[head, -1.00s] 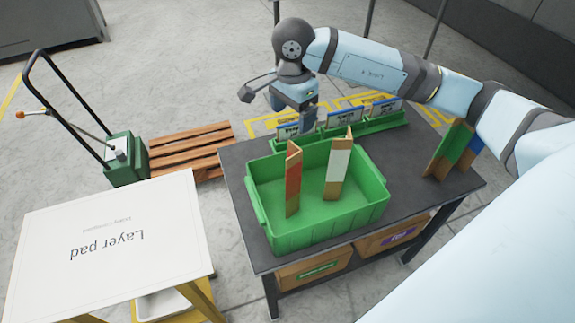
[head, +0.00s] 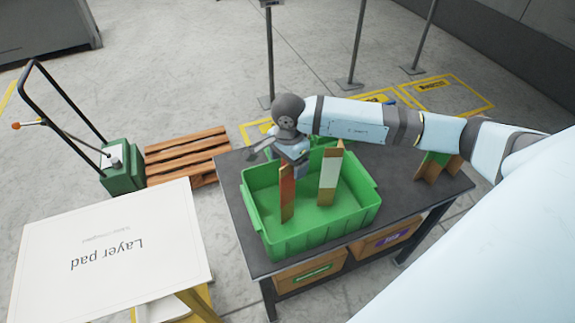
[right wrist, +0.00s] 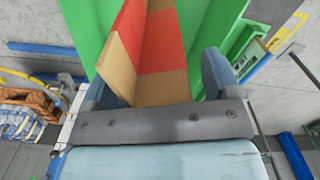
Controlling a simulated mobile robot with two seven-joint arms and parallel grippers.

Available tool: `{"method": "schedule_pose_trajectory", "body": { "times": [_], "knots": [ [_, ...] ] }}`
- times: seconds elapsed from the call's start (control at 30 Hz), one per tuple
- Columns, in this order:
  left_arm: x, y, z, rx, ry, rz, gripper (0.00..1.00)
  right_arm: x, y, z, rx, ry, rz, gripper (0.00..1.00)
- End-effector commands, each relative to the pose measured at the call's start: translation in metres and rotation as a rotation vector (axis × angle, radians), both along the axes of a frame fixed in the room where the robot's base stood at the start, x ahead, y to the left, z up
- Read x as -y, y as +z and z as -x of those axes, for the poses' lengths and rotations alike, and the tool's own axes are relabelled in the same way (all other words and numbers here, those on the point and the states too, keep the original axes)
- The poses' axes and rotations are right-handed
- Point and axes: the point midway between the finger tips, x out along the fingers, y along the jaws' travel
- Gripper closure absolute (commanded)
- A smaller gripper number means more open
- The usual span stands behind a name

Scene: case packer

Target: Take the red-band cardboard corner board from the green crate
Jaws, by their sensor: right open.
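The red-band cardboard corner board (head: 287,188) stands upright in the green crate (head: 322,228), in its left part. A white-band corner board (head: 331,172) stands to its right in the crate. My right gripper (head: 293,168) is at the top of the red-band board, in front of the crate's far wall in the picture. In the right wrist view the red-band board (right wrist: 160,57) runs between the two open fingers (right wrist: 155,85), and its bare tan end is nearest me. I cannot tell if a finger touches it. My left gripper is not in view.
The crate stands on a dark table (head: 405,190). More corner boards (head: 436,166) stand at the table's right, partly behind my arm. A layer pad (head: 105,245) lies on a stand at lower left. A wooden pallet (head: 187,155) and pallet jack (head: 122,165) are behind it.

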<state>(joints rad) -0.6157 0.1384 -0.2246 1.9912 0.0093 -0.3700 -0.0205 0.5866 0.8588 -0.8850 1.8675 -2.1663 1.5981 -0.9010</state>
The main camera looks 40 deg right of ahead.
Motion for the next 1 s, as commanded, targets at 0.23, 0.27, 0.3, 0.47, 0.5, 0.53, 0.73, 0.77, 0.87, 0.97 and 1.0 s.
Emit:
{"method": "schedule_pose_trajectory", "body": {
  "times": [0.23,0.27,0.3,0.47,0.5,0.53,0.73,0.77,0.87,0.97,1.0],
  "knots": [
    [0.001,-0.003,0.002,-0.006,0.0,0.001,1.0,0.0,0.0,0.0,0.0,0.0,0.0,0.38],
    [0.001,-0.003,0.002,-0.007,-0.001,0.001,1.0,0.0,0.0,0.0,0.0,0.0,0.0,0.45],
    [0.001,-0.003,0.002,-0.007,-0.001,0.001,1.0,0.0,0.0,0.0,0.0,0.0,0.0,0.54],
    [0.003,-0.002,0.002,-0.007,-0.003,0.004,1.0,0.0,0.001,0.0,0.0,0.0,0.0,0.66],
    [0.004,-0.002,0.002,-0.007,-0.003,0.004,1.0,0.0,0.001,0.0,0.0,0.0,0.0,0.66],
    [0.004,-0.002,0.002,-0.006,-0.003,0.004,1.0,0.0,0.001,0.0,0.0,0.0,0.0,0.66],
    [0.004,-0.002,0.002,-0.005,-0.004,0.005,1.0,0.0,0.003,-0.001,0.001,0.0,0.0,0.66],
    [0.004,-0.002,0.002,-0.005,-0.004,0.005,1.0,0.0,0.005,-0.001,0.001,0.001,0.0,0.66],
    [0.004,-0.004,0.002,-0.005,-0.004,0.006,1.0,0.0,0.013,-0.001,0.002,0.001,0.0,0.66],
    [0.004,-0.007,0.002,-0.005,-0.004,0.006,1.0,0.001,0.027,-0.001,0.003,0.001,0.001,0.66],
    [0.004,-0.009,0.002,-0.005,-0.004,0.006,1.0,0.001,0.035,-0.001,0.005,0.0,0.0,0.66]
  ]
}}
